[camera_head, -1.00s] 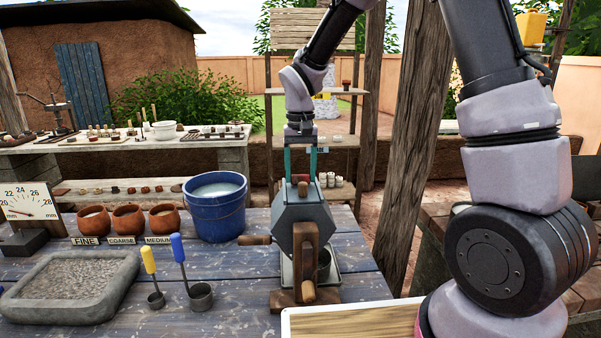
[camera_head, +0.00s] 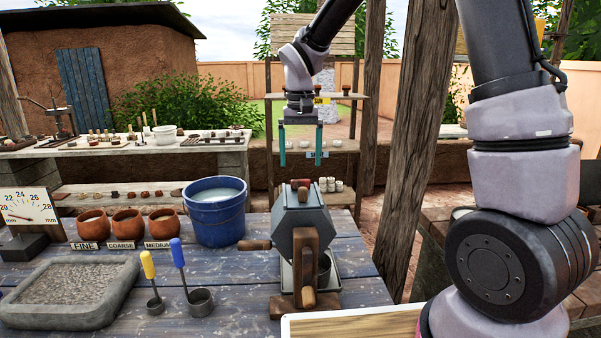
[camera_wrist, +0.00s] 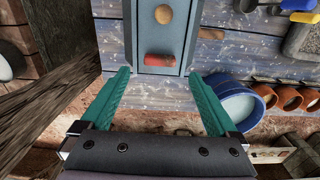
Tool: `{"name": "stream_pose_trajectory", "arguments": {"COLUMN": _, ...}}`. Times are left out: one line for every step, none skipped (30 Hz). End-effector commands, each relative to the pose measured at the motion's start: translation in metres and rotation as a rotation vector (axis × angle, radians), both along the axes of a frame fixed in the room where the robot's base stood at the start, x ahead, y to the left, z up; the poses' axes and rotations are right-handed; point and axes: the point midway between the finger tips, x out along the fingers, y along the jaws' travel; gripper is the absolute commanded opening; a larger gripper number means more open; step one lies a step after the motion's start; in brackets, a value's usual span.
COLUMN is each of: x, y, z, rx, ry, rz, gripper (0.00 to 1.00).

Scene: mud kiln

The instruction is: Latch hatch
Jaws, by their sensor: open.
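A grey-blue six-sided drum (camera_head: 296,225) stands on a wooden stand (camera_head: 307,262) with wooden handles on the blue table. A small brown and red handle (camera_head: 302,188) rises from its top. In the wrist view, the drum's top face (camera_wrist: 176,40) carries a round wooden knob (camera_wrist: 163,14) and a red-brown handle (camera_wrist: 160,60) near its edge. My gripper (camera_head: 301,160) is open and empty above the drum, apart from it. Its teal fingers also show in the wrist view (camera_wrist: 160,74), spread to either side of the red-brown handle. Whether the hatch is latched I cannot tell.
A blue bucket (camera_head: 215,213) stands left of the drum. Several clay pots (camera_head: 127,222), two scoops (camera_head: 200,299) and a stone tray (camera_head: 68,287) lie farther left. A wooden post (camera_head: 415,150) rises to the right. A wooden board (camera_head: 355,325) is in front.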

Motion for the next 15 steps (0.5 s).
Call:
{"name": "stream_pose_trajectory", "arguments": {"x": 0.001, "y": 0.0, "z": 0.011, "rx": 0.001, "ry": -0.004, "rz": 0.0, "gripper": 0.95}}
{"name": "stream_pose_trajectory", "arguments": {"x": 0.001, "y": 0.0, "z": 0.017, "rx": 0.001, "ry": -0.004, "rz": 0.0, "gripper": 0.95}}
{"name": "stream_pose_trajectory", "arguments": {"x": 0.001, "y": 0.0, "z": 0.024, "rx": 0.002, "ry": -0.003, "rz": -0.001, "gripper": 0.95}}
{"name": "stream_pose_trajectory", "arguments": {"x": 0.001, "y": 0.0, "z": 0.029, "rx": 0.002, "ry": -0.003, "rz": -0.001, "gripper": 0.95}}
{"name": "stream_pose_trajectory", "arguments": {"x": 0.0, "y": 0.0, "z": 0.033, "rx": 0.001, "ry": -0.002, "rz": 0.0, "gripper": 0.95}}
{"name": "stream_pose_trajectory", "arguments": {"x": 0.001, "y": 0.0, "z": 0.038, "rx": 0.001, "ry": -0.003, "rz": 0.0, "gripper": 0.95}}
{"name": "stream_pose_trajectory", "arguments": {"x": 0.001, "y": 0.0, "z": 0.041, "rx": 0.001, "ry": -0.002, "rz": -0.001, "gripper": 0.95}}
{"name": "stream_pose_trajectory", "arguments": {"x": 0.001, "y": 0.0, "z": 0.043, "rx": 0.0, "ry": -0.001, "rz": -0.001, "gripper": 0.95}}
{"name": "stream_pose_trajectory", "arguments": {"x": 0.0, "y": 0.0, "z": 0.046, "rx": 0.0, "ry": -0.001, "rz": 0.0, "gripper": 0.95}}
{"name": "stream_pose_trajectory", "arguments": {"x": 0.0, "y": 0.0, "z": 0.047, "rx": 0.0, "ry": 0.0, "rz": -0.001, "gripper": 0.95}}
{"name": "stream_pose_trajectory", "arguments": {"x": 0.0, "y": 0.0, "z": 0.048, "rx": 0.0, "ry": 0.0, "rz": -0.001, "gripper": 0.95}}
{"name": "stream_pose_trajectory", "arguments": {"x": 0.0, "y": 0.0, "z": 0.049, "rx": -0.001, "ry": 0.001, "rz": -0.001, "gripper": 0.95}}
{"name": "stream_pose_trajectory", "arguments": {"x": 0.0, "y": 0.0, "z": 0.05, "rx": -0.001, "ry": 0.001, "rz": 0.0, "gripper": 0.95}}
{"name": "stream_pose_trajectory", "arguments": {"x": 0.0, "y": 0.0, "z": 0.05, "rx": -0.001, "ry": 0.001, "rz": 0.0, "gripper": 0.95}}
{"name": "stream_pose_trajectory", "arguments": {"x": 0.0, "y": 0.0, "z": 0.05, "rx": -0.001, "ry": 0.001, "rz": 0.0, "gripper": 0.95}}
